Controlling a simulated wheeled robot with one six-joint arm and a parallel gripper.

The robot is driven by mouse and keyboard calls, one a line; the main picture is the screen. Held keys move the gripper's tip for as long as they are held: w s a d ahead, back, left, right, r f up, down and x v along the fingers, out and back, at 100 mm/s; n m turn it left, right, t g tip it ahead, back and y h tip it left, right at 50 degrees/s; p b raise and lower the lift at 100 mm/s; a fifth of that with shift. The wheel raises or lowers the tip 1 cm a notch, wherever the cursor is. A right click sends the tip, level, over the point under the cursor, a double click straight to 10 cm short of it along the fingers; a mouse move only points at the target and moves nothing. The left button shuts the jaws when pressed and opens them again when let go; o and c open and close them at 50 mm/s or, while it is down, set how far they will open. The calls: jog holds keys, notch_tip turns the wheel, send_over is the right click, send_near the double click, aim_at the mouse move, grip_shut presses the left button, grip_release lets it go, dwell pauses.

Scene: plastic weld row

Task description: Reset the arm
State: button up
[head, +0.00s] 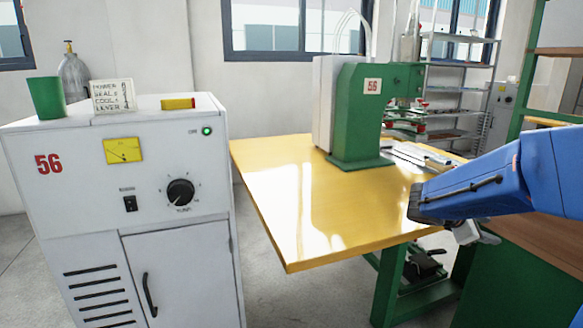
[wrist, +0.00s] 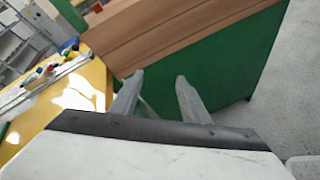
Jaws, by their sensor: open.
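My gripper (wrist: 158,80) is open and empty in the wrist view, its two grey fingers apart. Beyond the fingers are the green side of a bench and its brown wooden top. In the head view my blue arm comes in from the right edge, in front of the yellow table's right side. The gripper end in the head view (head: 474,234) hangs low, near the table's right front edge, and is partly hidden by the arm.
A yellow table (head: 270,200) carries a green welding machine (head: 352,125) marked 56. A white cabinet (head: 80,215) stands left, with a green cup (head: 46,98), a sign card (head: 113,96) and a yellow-red item (head: 178,103) on top. A brown-topped bench (head: 535,240) is close on the right.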

jog(key=s+a+f+m+t+y, duration=0.1)
jog(key=s+a+f+m+y, duration=0.2)
jog(key=s+a, duration=0.9)
jog(key=s+a+f+m+y, duration=0.3)
jog(key=s+a+m+y, duration=0.6)
jog(key=s, duration=0.5)
jog(key=a+m, duration=0.2)
jog(key=a, duration=0.1)
jog(key=shift+s+t, duration=0.15)
jog(key=shift+t, duration=0.25)
jog(key=shift+f, duration=0.1)
